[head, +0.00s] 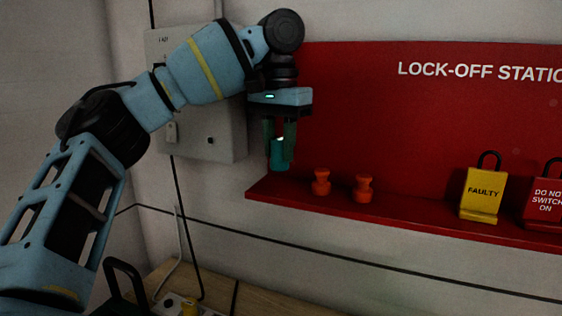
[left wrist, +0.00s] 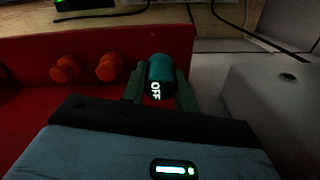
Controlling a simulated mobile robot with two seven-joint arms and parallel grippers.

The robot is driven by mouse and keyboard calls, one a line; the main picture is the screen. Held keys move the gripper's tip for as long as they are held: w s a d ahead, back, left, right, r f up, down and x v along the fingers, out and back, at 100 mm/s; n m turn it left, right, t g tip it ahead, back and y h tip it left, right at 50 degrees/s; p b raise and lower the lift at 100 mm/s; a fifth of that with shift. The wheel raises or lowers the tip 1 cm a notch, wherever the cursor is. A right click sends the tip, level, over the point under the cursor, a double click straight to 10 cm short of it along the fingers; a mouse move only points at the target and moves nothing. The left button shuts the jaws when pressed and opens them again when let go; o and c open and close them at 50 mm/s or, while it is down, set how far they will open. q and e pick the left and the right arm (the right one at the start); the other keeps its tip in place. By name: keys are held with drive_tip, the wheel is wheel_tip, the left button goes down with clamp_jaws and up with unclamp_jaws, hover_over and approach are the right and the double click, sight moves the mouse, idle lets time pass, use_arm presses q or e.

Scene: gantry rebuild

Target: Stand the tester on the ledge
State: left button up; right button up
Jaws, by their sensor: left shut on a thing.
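The tester is a teal cylinder (head: 279,158). In the left wrist view its end (left wrist: 160,72) reads "OFF". My left gripper (head: 281,145) points down and is shut on it, with a green finger on either side. The tester looks upright in the head view, close to the left end of the red ledge (head: 390,215). I cannot tell whether its bottom touches the ledge. The ledge also shows in the left wrist view (left wrist: 35,55). My right gripper is not in view.
Two orange knobs (head: 321,182) (head: 363,188) stand on the ledge right of the tester. A yellow "FAULTY" padlock (head: 481,196) and a red padlock (head: 545,203) stand farther right. A grey wall box (head: 215,130) is behind my arm. Ledge between knobs and padlocks is clear.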

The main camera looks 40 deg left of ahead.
sight(281, 162)
use_arm(q)
drive_tip(key=shift+w, duration=0.1)
drive_tip(key=shift+w+a, duration=0.1)
drive_tip(key=shift+w, duration=0.2)
drive_tip(key=shift+f, duration=1.8)
drive_tip(key=shift+f, duration=0.15)
drive_tip(key=o, duration=1)
drive_tip(key=shift+r, duration=6.15)
